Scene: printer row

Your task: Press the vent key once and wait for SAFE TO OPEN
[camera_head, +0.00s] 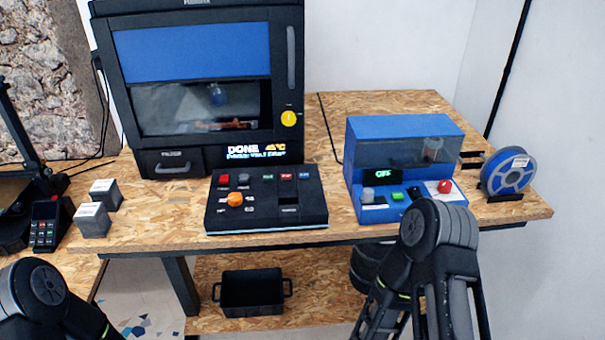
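The large black printer (205,150) stands at the back left with its blue-topped front window shut. Its display (256,151) reads DONE with a temperature that looks like 45 °C; the smaller line under it is too small to read surely. In front lies a black control panel (262,215) with an orange knob (235,199), a red key (224,179), a grey key (243,178), and more small coloured keys (287,177) at the upper right. Labels are too small to tell which is the vent key. Arm links show at the bottom left and lower right, but neither gripper's fingertips show.
A blue machine (403,150) with a red button (445,187) stands right of the panel, and a blue spool (508,171) beyond it. Grey blocks (92,220) and a handheld keypad (45,228) lie left. A black bin (252,292) sits on the lower shelf.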

